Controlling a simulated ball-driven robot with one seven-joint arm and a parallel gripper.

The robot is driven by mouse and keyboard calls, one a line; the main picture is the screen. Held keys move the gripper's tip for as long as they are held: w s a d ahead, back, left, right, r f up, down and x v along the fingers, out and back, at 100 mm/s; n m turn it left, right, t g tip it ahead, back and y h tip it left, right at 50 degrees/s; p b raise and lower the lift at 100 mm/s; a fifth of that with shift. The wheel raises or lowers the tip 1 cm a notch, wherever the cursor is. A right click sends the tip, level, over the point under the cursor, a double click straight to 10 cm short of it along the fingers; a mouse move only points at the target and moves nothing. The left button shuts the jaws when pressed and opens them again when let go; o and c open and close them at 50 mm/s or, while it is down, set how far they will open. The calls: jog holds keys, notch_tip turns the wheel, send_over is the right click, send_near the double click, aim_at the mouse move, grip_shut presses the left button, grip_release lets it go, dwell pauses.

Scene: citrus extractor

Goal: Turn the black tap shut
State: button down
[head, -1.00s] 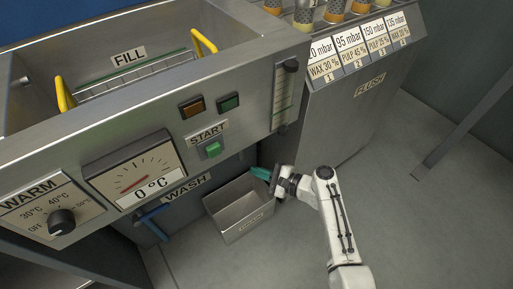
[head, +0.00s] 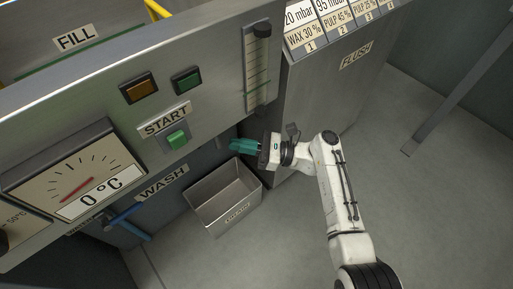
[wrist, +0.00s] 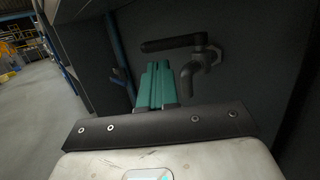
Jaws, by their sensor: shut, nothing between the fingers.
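The black tap shows in the wrist view, on the dark panel ahead. Its long lever handle (wrist: 172,43) lies about level, pointing left from the valve body, and its bent spout (wrist: 191,76) hangs below, pointing down. My gripper (wrist: 157,68) has teal fingers, closed together and empty. In the wrist view the fingertips are below the lever and left of the spout, seemingly apart from both. In the head view my gripper (head: 234,146) reaches beneath the control panel's lower edge, and the tap is hidden there.
A grey metal bin (head: 243,208) stands on the floor below my gripper. A blue lever (head: 124,214) is under the WASH label at left. The FLUSH cabinet (head: 318,105) stands close behind my wrist. Open floor (head: 420,215) lies to the right.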

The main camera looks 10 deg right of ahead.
aim_at(215, 140)
jog(key=b+x, duration=0.1)
jog(key=x, duration=0.5)
jog(key=shift+a+r+b, duration=0.1)
jog(key=shift+a+b, duration=0.1)
jog(key=shift+b, duration=0.2)
jog(key=shift+p, duration=0.3)
jog(key=a+m+t+h+p, duration=0.1)
jog(key=m+t, duration=0.1)
jog(key=t, duration=0.1)
jog(key=a+m+t+h+p, duration=0.1)
jog(key=m+t+h+p, duration=0.1)
jog(key=t, duration=0.1)
jog(key=a+m+t+h+p, duration=0.1)
jog(key=a+t+p, duration=0.1)
jog(key=t, duration=0.1)
jog(key=shift+s+m+h, duration=0.25)
jog(key=shift+m+h, duration=0.05)
jog(key=shift+m, duration=0.1)
jog(key=shift+w+a+t, duration=0.15)
jog(key=shift+t, duration=0.25)
jog(key=shift+w+a, duration=0.25)
jog(key=shift+a, duration=0.6)
